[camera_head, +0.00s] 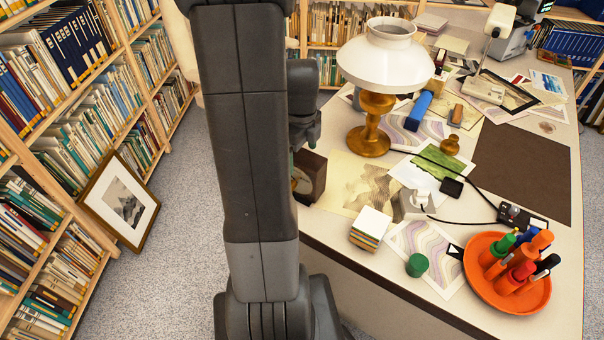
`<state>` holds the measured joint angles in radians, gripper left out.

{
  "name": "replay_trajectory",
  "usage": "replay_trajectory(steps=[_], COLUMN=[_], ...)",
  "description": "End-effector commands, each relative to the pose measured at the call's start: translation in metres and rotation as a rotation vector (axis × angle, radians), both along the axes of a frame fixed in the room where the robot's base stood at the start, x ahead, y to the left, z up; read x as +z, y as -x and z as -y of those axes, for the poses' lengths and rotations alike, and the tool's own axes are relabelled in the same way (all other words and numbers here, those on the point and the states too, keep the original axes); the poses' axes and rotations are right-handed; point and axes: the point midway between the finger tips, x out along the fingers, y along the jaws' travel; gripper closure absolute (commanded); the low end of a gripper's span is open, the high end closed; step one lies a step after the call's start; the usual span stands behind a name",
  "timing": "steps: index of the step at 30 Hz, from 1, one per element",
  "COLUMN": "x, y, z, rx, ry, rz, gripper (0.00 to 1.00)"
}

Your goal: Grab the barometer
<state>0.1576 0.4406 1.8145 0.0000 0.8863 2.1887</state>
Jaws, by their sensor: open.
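A dark brown wooden box with part of a round pale dial, which looks like the barometer (316,175), stands at the near left edge of the table. My upright arm hides its left part. My gripper (304,138) shows only in part, just behind and right of my arm, above the barometer in the picture. Its jaws are open, and its fingertips are mostly hidden. I cannot tell how far it is from the barometer, and I see no hold on it.
A white-shaded lamp (371,110) stands behind the barometer on the cluttered table (350,262). A stack of cards (371,228), a green cylinder (417,265) and an orange tray (530,303) with bottles are nearer. A framed print (119,203) leans on the left bookshelf.

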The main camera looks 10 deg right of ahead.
Motion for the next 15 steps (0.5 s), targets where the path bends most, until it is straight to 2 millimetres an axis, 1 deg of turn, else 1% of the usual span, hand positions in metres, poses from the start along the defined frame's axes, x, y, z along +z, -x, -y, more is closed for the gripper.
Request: replay_trajectory(steps=[3,7,10,15], x=[-0.019,-0.037,-0.044,-0.047], y=[0.001,0.001,0.0,0.001], z=[0.0,0.0,0.0,0.0], rx=[0.0,0.0,0.0,0.0], ry=[-0.001,-0.001,-0.001,-0.001], rz=[-0.005,-0.004,-0.002,-0.002], gripper=[0.11,0.11,0.11,0.11])
